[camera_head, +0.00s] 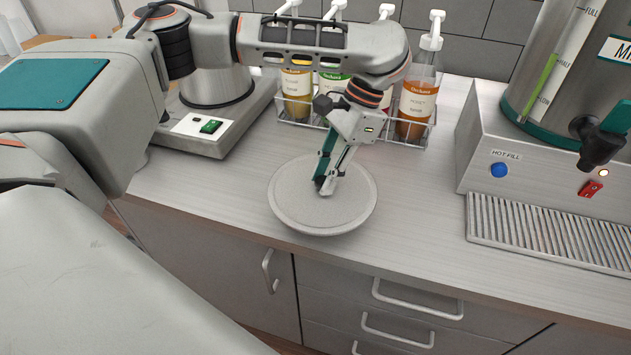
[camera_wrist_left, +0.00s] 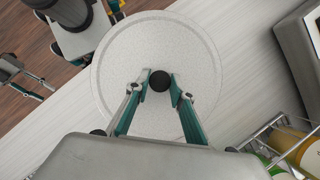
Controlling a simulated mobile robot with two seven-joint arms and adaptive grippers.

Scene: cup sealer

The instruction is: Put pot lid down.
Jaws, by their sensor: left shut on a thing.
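The pot lid (camera_head: 290,205) is a round, pale grey speckled disc with a raised rim, low over or on the counter in the middle of the head view. It also shows in the left wrist view (camera_wrist_left: 125,60), with a black round knob (camera_wrist_left: 160,81) at its centre. The lid looks about level. I cannot tell whether it touches the counter.
A wire rack of pump bottles (camera_head: 416,105) stands behind the lid. A dispenser with a drip grate (camera_head: 550,235) is at the right, and a machine with a green switch (camera_head: 210,126) at the left. Counter (camera_head: 420,205) is clear right of the lid; its front edge is near.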

